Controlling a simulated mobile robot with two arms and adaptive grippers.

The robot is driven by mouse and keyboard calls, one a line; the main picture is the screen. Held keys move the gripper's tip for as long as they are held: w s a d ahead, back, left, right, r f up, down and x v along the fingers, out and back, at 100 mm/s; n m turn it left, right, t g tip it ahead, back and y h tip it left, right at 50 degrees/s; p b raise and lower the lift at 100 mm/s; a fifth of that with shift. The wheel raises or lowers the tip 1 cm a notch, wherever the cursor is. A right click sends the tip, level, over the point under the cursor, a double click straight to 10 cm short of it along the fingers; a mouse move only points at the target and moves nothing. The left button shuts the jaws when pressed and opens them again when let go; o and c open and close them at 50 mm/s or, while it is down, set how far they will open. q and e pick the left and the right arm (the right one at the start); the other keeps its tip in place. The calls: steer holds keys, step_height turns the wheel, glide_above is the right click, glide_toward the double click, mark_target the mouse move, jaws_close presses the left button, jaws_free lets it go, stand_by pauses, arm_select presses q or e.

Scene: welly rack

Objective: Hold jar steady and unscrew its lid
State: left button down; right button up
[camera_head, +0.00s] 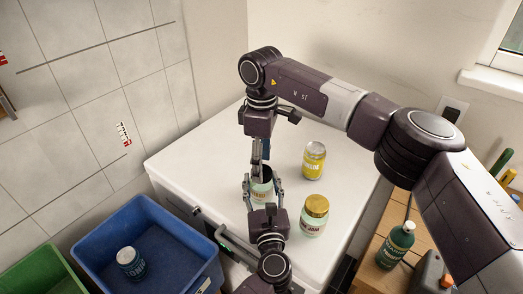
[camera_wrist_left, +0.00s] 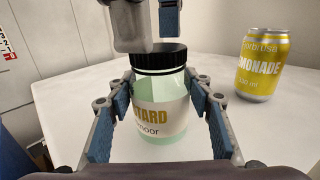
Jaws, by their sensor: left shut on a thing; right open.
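The mustard jar (camera_wrist_left: 160,113) has a pale green body, a cream label and a black lid (camera_wrist_left: 160,58). It stands upright on the white top; in the head view the jar (camera_head: 261,190) is partly hidden by my grippers. My left gripper (camera_head: 263,186) is shut around the jar's body, with a blue-padded finger on each side in the left wrist view (camera_wrist_left: 160,112). The lid is on the jar. My right gripper (camera_head: 261,161) is open and points down just above the lid. Its lower parts (camera_wrist_left: 152,38) show at the top of the left wrist view, close over the lid.
A yellow lemonade can (camera_head: 314,160) stands to the right on the white worktop (camera_head: 215,165). A gold-lidded jar (camera_head: 314,215) stands nearer, right of my left gripper. A blue crate (camera_head: 185,245) holding a can (camera_head: 130,263) is at lower left, beside a green crate (camera_head: 40,270).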

arm_select(q)
steer(key=shift+r, duration=0.1)
arm_select(e)
steer(key=shift+f, duration=0.75)
steer(key=shift+c, duration=0.6)
